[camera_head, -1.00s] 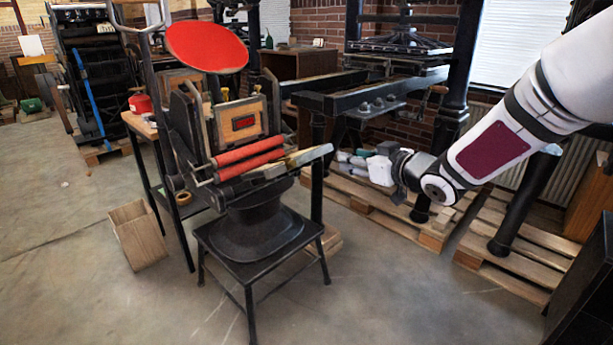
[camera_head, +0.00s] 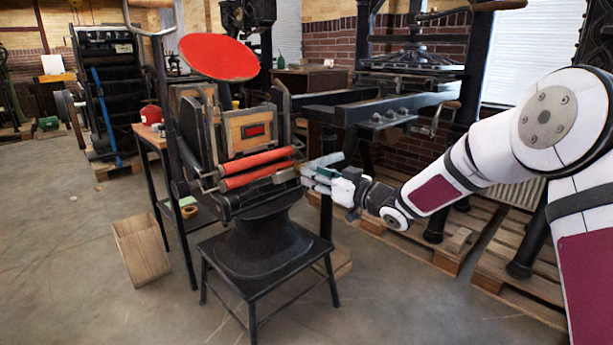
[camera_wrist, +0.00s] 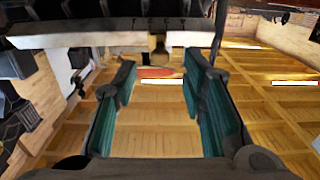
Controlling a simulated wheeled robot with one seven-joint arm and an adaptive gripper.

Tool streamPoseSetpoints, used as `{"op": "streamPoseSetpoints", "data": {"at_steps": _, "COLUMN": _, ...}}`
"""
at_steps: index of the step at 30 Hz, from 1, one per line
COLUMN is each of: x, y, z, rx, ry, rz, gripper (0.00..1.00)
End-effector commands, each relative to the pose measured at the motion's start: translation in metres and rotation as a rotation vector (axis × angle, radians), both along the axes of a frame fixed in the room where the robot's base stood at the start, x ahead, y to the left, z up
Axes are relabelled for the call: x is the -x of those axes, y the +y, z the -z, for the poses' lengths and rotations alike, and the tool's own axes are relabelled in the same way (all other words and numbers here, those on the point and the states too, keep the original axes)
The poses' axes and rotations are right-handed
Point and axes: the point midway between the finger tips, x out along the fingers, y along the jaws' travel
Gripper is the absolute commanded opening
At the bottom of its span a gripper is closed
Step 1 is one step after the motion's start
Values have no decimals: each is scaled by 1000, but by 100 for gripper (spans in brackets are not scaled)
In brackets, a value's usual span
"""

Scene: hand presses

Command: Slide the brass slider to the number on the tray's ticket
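In the wrist view, the brass slider (camera_wrist: 158,44) hangs on a pale rail (camera_wrist: 90,38) with small dark marks, too small to read. My gripper (camera_wrist: 160,72) is open, its green-padded fingers apart on either side of the slider's line. The slider shows between and just beyond the fingertips, with no contact visible. In the head view, my gripper (camera_head: 308,174) is at the right side of the black hand press (camera_head: 262,240), beside its red rollers (camera_head: 256,168). The slider is not discernible there. I cannot make out the tray's ticket in either view.
A black stand (camera_head: 262,292) carries the press, with a red ink disc (camera_head: 218,57) on top. A wooden box (camera_head: 141,250) stands on the floor at left. A larger press (camera_head: 385,112) is behind my gripper, and wooden pallets (camera_head: 450,250) lie at right.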

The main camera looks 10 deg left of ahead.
Motion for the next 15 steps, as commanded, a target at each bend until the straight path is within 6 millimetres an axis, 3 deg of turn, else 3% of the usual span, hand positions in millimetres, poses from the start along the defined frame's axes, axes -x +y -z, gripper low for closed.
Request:
{"op": "streamPoseSetpoints", "data": {"at_steps": 6, "x": -19, "y": 24, "z": 2, "rx": 0, "ry": 0, "rz": 0, "gripper": 38}}
{"op": "streamPoseSetpoints", "data": {"at_steps": 15, "x": -26, "y": 33, "z": 0, "rx": 1, "ry": 1, "rz": 1, "gripper": 38}}
